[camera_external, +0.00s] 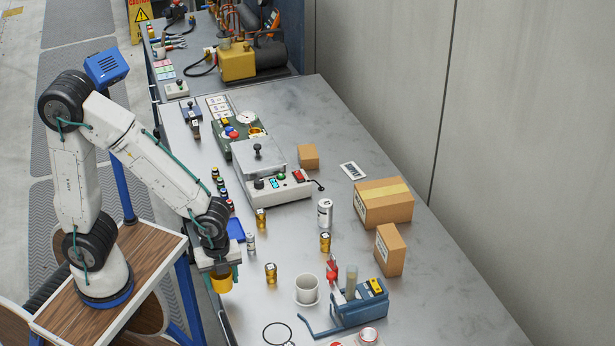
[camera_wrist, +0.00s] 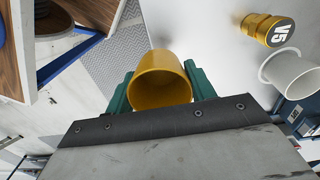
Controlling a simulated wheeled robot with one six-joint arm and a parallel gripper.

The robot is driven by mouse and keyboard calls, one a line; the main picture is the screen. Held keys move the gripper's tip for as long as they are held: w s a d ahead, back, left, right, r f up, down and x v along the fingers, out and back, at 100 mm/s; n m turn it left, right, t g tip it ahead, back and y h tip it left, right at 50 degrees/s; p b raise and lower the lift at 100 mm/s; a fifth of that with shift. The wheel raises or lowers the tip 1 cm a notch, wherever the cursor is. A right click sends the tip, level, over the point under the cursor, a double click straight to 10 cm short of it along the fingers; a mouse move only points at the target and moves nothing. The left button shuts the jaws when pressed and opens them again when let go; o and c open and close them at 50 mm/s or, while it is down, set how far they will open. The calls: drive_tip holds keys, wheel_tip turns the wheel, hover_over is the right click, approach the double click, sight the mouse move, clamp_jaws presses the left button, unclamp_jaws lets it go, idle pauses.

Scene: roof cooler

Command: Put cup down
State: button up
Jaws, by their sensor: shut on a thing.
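A yellow cup (camera_wrist: 160,82) sits between the two green fingers of my gripper (camera_wrist: 161,90) in the wrist view, its open mouth facing the camera. My gripper (camera_external: 222,272) is shut on the cup, which also shows in the external view (camera_external: 221,284). There the cup hangs at the left long edge of the grey metal table (camera_external: 420,290). In the wrist view, the floor and the table edge show behind the cup. Whether the cup touches the table cannot be told.
Small jars and a scale-like machine (camera_external: 270,180) stand farther back. Bare table lies toward the lower right.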

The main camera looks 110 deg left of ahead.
drive_tip(key=s, duration=0.5)
drive_tip(key=w+a+r, duration=0.3)
drive_tip(key=w+a, duration=0.3)
drive_tip(key=a, duration=0.2)
drive_tip(key=w+a+r, duration=0.3)
drive_tip(key=w+a, duration=0.3)
drive_tip(key=a, duration=0.2)
drive_tip(key=w+a+r, duration=0.1)
drive_tip(key=a+r, duration=0.1)
drive_tip(key=a, duration=0.8)
drive_tip(key=w+a+r, duration=0.1)
drive_tip(key=w+a, duration=0.1)
drive_tip(key=a, duration=0.8)
hover_over(366, 196)
drive_tip(key=shift+f, duration=2.4)
drive_tip(key=shift+f, duration=0.2)
drive_tip(key=o, duration=1)
drive_tip(key=shift+c, duration=0.2)
